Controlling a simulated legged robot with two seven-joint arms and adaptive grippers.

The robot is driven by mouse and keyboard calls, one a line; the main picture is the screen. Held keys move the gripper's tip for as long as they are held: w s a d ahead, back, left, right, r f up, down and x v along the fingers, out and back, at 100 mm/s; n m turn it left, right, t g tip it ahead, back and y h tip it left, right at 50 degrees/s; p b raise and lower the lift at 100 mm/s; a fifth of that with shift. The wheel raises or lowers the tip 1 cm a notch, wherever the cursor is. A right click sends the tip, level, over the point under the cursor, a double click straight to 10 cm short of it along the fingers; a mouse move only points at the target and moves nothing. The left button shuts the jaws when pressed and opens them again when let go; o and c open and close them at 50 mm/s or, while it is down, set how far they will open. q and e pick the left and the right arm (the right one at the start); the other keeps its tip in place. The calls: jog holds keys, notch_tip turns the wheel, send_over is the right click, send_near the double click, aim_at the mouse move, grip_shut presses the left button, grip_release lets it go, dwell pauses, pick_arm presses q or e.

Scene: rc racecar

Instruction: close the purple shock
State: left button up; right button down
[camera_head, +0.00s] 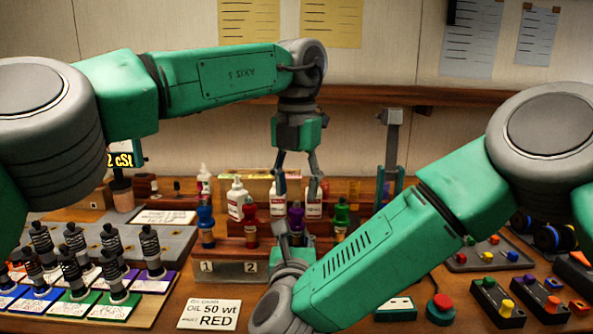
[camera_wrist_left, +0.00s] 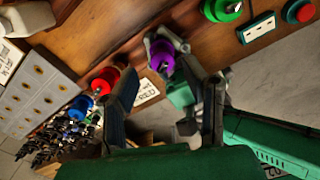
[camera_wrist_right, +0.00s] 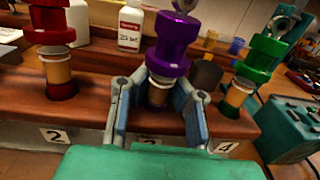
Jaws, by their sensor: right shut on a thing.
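The purple shock (camera_wrist_right: 172,48) stands upright in the wooden stand, between the red shock and the green shock. It has a purple cap over a clear body with amber fluid. My right gripper (camera_wrist_right: 158,92) is shut on its body just below the cap. The purple cap also shows in the head view (camera_head: 296,215), where the right arm hides the lower part. My left gripper (camera_head: 299,182) points down above the purple shock, open and empty. In the left wrist view the purple shock (camera_wrist_left: 161,62) appears between and beyond the open fingers.
A red shock (camera_wrist_right: 52,25) and a green shock (camera_wrist_right: 262,58) stand close on either side. White bottles (camera_head: 237,198) stand behind. Several dark shocks (camera_head: 75,275) stand on the left rack. A red button (camera_head: 440,308) is at front right.

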aim_at(296, 208)
pick_arm(q)
jog(key=shift+f, duration=1.95)
pick_arm(e)
jog(key=shift+s+a+f, duration=0.1)
jog(key=shift+s+f, duration=0.05)
jog(key=shift+f, duration=0.05)
pick_arm(q)
grip_shut()
jog(key=shift+m, duration=0.6)
jog(key=shift+o, duration=0.9)
grip_release()
jog(key=shift+a, duration=0.1)
jog(key=shift+w+r, duration=0.15)
jog(key=shift+r, duration=1.7)
jog(key=shift+w+r, duration=0.1)
jog(key=shift+r, duration=1.75)
